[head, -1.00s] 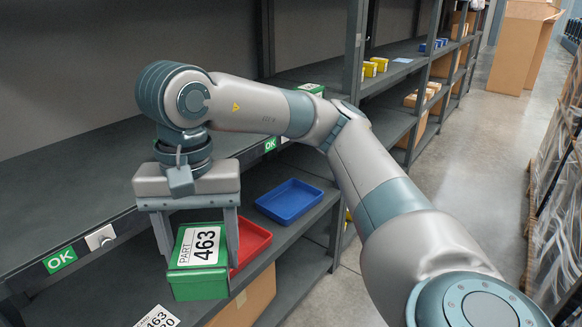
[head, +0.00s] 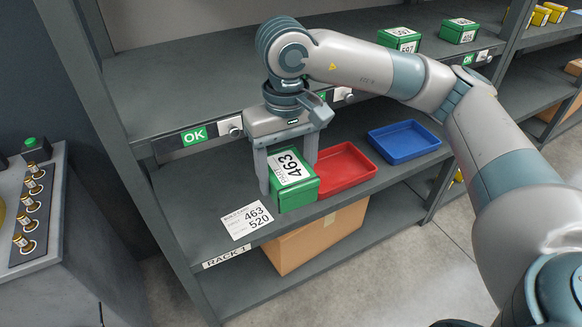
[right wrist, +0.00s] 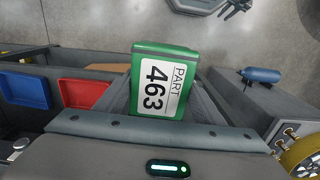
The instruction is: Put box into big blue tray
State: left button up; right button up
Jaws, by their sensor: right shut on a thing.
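A green box (head: 292,192) with a white label reading PART 463 is between the fingers of my right gripper (head: 287,172), which is shut on it. The box is at the shelf's front, just left of the red tray; I cannot tell whether it touches the shelf. It also fills the middle of the right wrist view (right wrist: 160,82). The blue tray (head: 404,141) is empty and lies on the same shelf, right of the red tray (head: 345,172). In the right wrist view the blue tray (right wrist: 24,90) is at the left edge.
A paper (head: 246,220) reading 463 and 520 lies on the shelf left of the box. The upper shelf (head: 190,100) overhangs behind the gripper and carries green boxes (head: 400,39). A cardboard box (head: 315,235) is below.

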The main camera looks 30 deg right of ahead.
aim_at(392, 148)
jog(key=l+z, duration=0.1)
jog(key=l, duration=0.35)
jog(key=i+l+z, duration=0.15)
jog(key=l, duration=0.3)
jog(key=l+z, duration=0.1)
jog(key=l, duration=0.3)
jog(key=i+l+z, duration=0.15)
jog(key=l, duration=0.3)
jog(key=l+z, duration=0.1)
jog(key=l, duration=0.3)
jog(key=i, duration=0.05)
